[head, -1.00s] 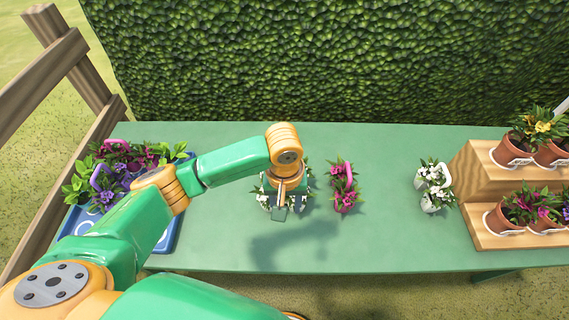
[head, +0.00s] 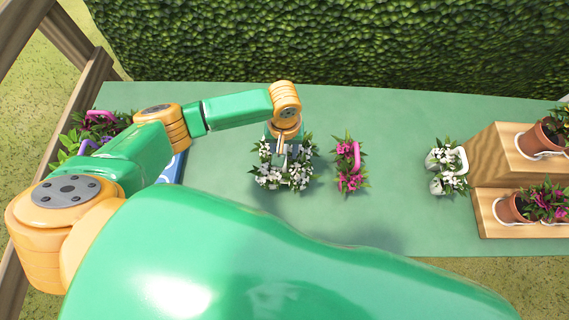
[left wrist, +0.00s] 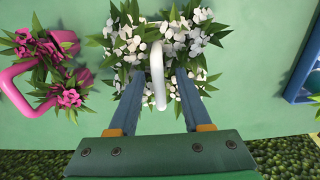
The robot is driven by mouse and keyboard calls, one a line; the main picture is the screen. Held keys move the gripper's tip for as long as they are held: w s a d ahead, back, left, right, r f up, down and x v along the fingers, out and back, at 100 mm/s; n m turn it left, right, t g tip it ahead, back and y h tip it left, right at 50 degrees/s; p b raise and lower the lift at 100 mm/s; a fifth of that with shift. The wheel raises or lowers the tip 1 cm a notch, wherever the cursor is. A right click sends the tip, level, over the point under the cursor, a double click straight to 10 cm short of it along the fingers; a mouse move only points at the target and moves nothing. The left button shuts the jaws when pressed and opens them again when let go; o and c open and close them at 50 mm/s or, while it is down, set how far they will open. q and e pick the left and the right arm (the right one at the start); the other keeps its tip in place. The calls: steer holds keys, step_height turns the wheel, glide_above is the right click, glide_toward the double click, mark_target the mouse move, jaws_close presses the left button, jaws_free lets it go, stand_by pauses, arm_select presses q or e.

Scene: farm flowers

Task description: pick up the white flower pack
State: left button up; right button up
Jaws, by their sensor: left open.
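A white flower pack (head: 298,178) with white blooms and green leaves stands on the green table, partly hidden by my left gripper in the head view. My left gripper (head: 283,148) is above it, pointing down. In the left wrist view the pack (left wrist: 190,40) has an upright white handle (left wrist: 157,72). The open fingers (left wrist: 153,98) stand on either side of that handle, with gaps to both. Another white flower pack (head: 447,168) stands further right, beside the wooden steps. My right gripper is not in view.
A pink flower pack (head: 351,166) stands just right of the white one. A blue tray (head: 172,168) with mixed flowers is at the table's left. Wooden steps (head: 487,160) with potted flowers are at the right.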

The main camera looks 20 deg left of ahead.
arm_select(q)
steer(key=shift+w, duration=0.15)
jaws_close()
steer(key=shift+r, duration=0.1)
stand_by(1.1)
